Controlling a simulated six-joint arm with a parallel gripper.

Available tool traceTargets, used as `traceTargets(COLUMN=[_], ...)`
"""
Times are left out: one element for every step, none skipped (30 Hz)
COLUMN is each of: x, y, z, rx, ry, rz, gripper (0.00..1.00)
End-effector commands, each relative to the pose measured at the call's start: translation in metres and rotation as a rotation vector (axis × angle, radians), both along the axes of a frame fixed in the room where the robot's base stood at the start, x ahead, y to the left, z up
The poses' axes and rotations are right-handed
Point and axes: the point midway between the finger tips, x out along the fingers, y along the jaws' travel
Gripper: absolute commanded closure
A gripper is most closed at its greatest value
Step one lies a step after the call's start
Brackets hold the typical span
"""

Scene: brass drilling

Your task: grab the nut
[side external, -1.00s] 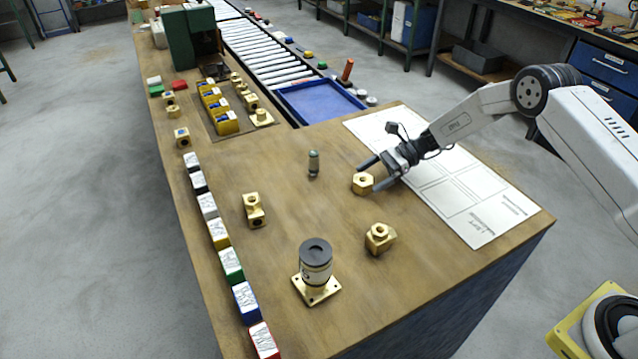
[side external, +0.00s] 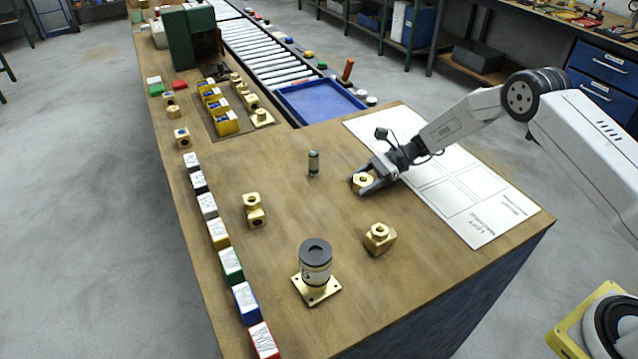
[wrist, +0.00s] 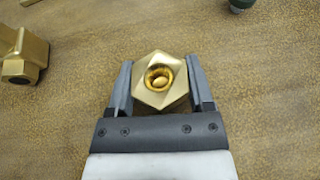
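The brass hex nut (side external: 363,181) has a round threaded hole and lies on the wooden bench, at the left edge of the white sheet. In the wrist view the nut (wrist: 161,80) sits between the two grey fingers of my gripper (wrist: 160,78), one on each side. The fingers are very close to its sides; I cannot tell whether they press on it. In the side view my gripper (side external: 366,180) is low at the bench, around the nut. The nut shows no clear lift off the bench.
A brass fitting (side external: 379,238) stands nearer the front and another (side external: 254,210) to the left. A dark-topped cylinder on a brass flange (side external: 317,285) is at the front. A small green-grey cylinder (side external: 313,163) stands behind left. Coloured blocks (side external: 232,265) line the left edge.

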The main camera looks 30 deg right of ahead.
Motion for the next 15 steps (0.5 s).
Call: traceTargets(x=[-0.0001, -0.0001, -0.0001, -0.0001, -0.0001, -0.0001, 0.0005, 0.0005, 0.0005, 0.0005, 0.0005, 0.0005, 0.0005, 0.0005, 0.0006], y=[0.0000, 0.0000, 0.0000, 0.0000, 0.0000, 0.0000, 0.0000, 0.0000, 0.0000, 0.0000, 0.0000, -0.0001, -0.0001, -0.0001, -0.0001], z=[0.0000, 0.0000, 0.0000, 0.0000, 0.0000, 0.0000, 0.0011, 0.0011, 0.0011, 0.0011, 0.0011, 0.0011, 0.0012, 0.0014, 0.0020], rx=[0.000, 0.000, 0.000, 0.000, 0.000, 0.000, 0.001, 0.001, 0.001, 0.001, 0.001, 0.001, 0.001, 0.001, 0.001], ry=[0.000, 0.000, 0.000, 0.000, 0.000, 0.000, -0.002, -0.002, -0.002, -0.002, -0.002, -0.002, -0.002, -0.002, -0.002], rz=[0.000, 0.000, 0.000, 0.000, 0.000, 0.000, 0.000, 0.000, 0.000, 0.000, 0.000, 0.000, 0.000, 0.000, 0.000], gripper=[0.73, 0.83, 0.95, 1.00, 1.00, 1.00, 1.00, 1.00, 1.00, 1.00, 1.00, 1.00, 1.00, 1.00, 1.00])
